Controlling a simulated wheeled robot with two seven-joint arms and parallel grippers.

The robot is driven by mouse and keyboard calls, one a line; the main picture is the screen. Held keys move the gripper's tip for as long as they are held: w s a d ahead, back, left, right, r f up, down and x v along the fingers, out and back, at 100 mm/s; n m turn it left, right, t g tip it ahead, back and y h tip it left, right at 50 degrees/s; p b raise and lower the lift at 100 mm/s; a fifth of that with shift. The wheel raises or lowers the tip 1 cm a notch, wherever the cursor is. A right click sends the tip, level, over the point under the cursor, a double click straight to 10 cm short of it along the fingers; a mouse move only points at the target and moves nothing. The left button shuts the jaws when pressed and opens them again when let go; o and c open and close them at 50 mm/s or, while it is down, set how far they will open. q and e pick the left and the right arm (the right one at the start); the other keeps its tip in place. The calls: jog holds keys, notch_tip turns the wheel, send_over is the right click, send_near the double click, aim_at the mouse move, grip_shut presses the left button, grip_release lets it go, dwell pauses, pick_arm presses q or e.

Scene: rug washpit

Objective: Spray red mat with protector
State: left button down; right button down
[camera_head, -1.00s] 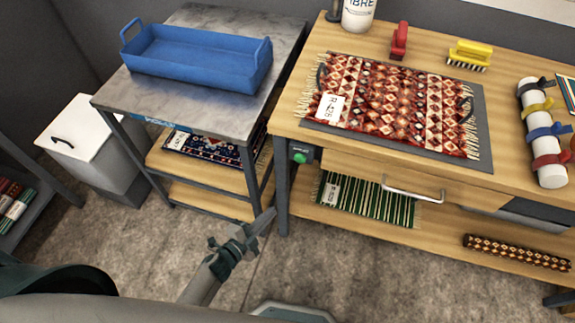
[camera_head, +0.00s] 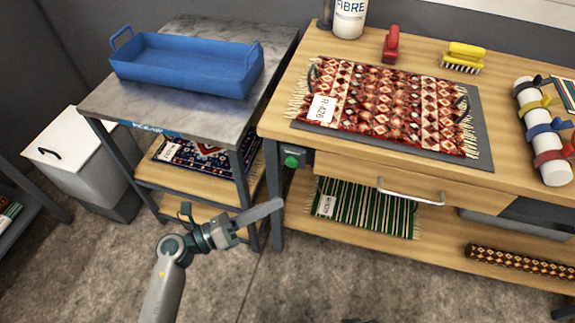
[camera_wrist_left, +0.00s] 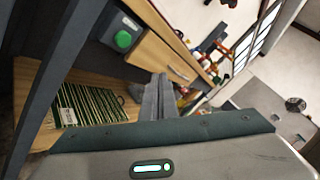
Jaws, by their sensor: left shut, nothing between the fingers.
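The red patterned mat (camera_head: 392,103) lies flat on a dark grey pad (camera_head: 484,125) on the wooden workbench, with a white tag at its left end. A white bottle with a label ending in "IBRE" (camera_head: 350,18) stands at the bench's back edge, its top cut off by the frame; I cannot tell whether it is the protector. My left gripper (camera_head: 276,206) is shut and empty, in front of the bench's left leg and below the top. It also shows in the left wrist view (camera_wrist_left: 158,82). My right gripper is not in view.
A red-handled tool (camera_head: 391,45) and a yellow brush (camera_head: 463,56) lie behind the mat. A blue tray (camera_head: 185,66) sits on the metal side table. A green striped rug (camera_head: 367,207) lies on the lower shelf. A white roll with coloured straps (camera_head: 544,135) is at right.

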aim_at(291, 163)
pick_arm(q)
jog(key=shift+w, duration=0.2)
